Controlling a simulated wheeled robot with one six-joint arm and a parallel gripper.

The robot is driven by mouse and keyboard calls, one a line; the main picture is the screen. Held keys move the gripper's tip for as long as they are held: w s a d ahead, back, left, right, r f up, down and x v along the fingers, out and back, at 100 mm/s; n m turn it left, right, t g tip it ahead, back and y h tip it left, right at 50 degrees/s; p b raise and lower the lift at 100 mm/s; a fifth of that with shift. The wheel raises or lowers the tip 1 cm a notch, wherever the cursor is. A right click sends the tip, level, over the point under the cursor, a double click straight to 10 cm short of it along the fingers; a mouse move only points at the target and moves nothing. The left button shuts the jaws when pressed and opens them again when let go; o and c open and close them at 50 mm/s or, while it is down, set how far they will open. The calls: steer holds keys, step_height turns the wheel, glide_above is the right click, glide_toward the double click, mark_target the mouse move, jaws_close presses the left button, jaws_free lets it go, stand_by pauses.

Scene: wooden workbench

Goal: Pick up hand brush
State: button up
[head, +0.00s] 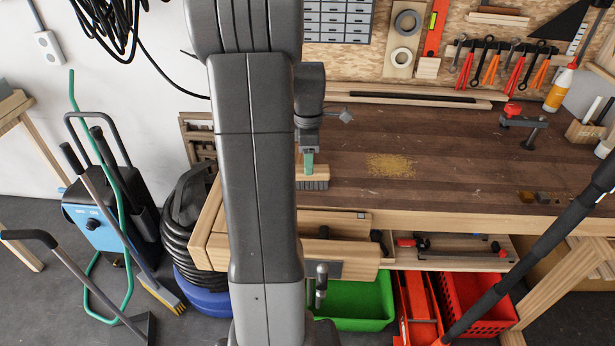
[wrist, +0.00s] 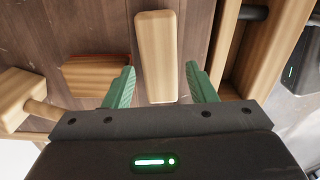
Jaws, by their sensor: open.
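The hand brush (head: 318,174) has a pale wooden body and dark bristles. It is on the workbench near its left front edge in the head view. In the wrist view the brush (wrist: 157,40) shows as a long wooden block pointing away from me. My gripper (wrist: 159,70) is open, with one green finger on each side of the near part of the brush and a visible gap on both sides. In the head view my gripper (head: 309,163) is down at the brush, partly hidden behind my arm. Any contact with the brush cannot be told.
A heap of sawdust (head: 390,165) lies right of the brush on the workbench (head: 460,170). A red-handled clamp (head: 525,120) stands farther right. In the wrist view a wooden block (wrist: 97,78) lies left of the fingers, and wooden bench parts (wrist: 270,45) are close on the right.

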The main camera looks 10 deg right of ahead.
step_height(320, 180, down, 7)
steer(key=shift+a+r, duration=0.15)
steer(key=shift+r, duration=0.05)
steer(key=shift+w, duration=0.1)
steer(key=c, duration=0.8)
